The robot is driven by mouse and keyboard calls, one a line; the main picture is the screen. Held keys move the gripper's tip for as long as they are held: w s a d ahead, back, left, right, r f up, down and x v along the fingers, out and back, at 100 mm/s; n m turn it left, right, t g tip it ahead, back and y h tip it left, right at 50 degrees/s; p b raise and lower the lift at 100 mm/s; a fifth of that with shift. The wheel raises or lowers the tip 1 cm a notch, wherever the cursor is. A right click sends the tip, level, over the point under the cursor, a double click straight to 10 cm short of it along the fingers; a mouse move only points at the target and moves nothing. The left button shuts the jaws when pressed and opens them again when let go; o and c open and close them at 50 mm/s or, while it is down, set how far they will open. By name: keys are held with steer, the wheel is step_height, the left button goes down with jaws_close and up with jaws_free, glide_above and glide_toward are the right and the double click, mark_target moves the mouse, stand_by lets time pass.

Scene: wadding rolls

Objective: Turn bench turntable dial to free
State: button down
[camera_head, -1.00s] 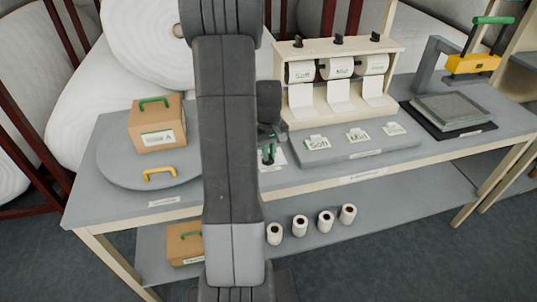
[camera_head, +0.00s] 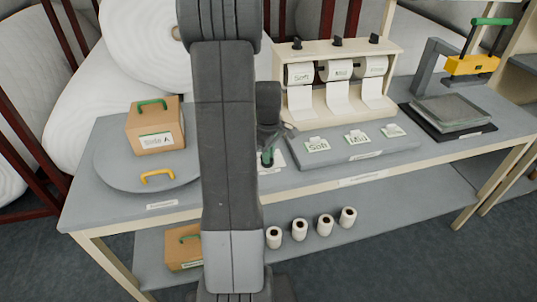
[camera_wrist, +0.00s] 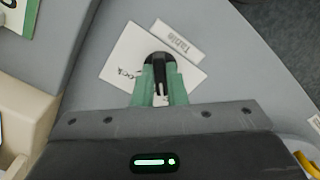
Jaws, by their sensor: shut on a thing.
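The dial (camera_wrist: 158,60) is a small black knob on a white card (camera_wrist: 128,55) on the bench. The card reads "Lock" on its left part; any other word on it is hidden. A label (camera_wrist: 178,40) ending in "table" lies beyond it. My gripper (camera_wrist: 160,77) has its green fingers closed on both sides of the dial. In the head view my gripper (camera_head: 267,158) is low at the card, partly behind my arm. The grey round turntable (camera_head: 112,178) is at the bench's left end, bearing a cardboard box (camera_head: 170,120) marked "Side A" and a yellow handle (camera_head: 158,177).
A cream roll dispenser (camera_head: 335,110) and a grey tray of labelled cards (camera_head: 385,152) stand right of my gripper. A press (camera_head: 472,66) is at the far right. Several small rolls (camera_head: 300,229) and another box (camera_head: 184,246) are on the lower shelf.

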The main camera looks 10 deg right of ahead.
steer(key=c, duration=1.5)
jaws_free()
steer(key=shift+o, duration=0.2)
step_height(320, 180, up, 14)
steer(key=shift+f, duration=0.1)
step_height(320, 180, down, 14)
